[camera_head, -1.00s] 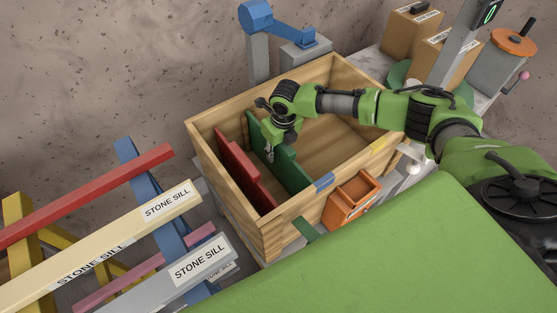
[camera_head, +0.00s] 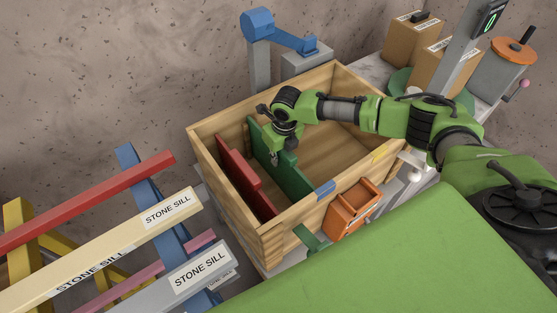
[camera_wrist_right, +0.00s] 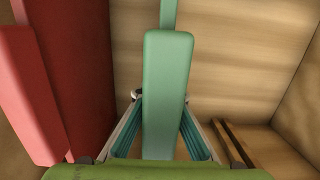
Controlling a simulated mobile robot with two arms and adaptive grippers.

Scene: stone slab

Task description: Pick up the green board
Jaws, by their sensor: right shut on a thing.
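The green board (camera_head: 290,172) stands on edge inside the wooden crate (camera_head: 355,136), to the right of the red board (camera_head: 240,172). My right gripper (camera_head: 275,156) reaches down at the green board's upper edge. In the right wrist view the green board (camera_wrist_right: 167,85) runs between the two fingers of my right gripper (camera_wrist_right: 165,135), which is shut on it. The red board (camera_wrist_right: 70,70) stands apart at the left in that view. The fingertips are partly hidden by the board and wrist. My left gripper is not in view.
An orange bin (camera_head: 352,209) hangs at the crate's front side. Stone sill bars (camera_head: 120,240) lie on a rack at the left. A blue-armed device (camera_head: 275,35) stands behind the crate. Brown boxes (camera_head: 445,63) stand at the back right. The crate's right half is empty.

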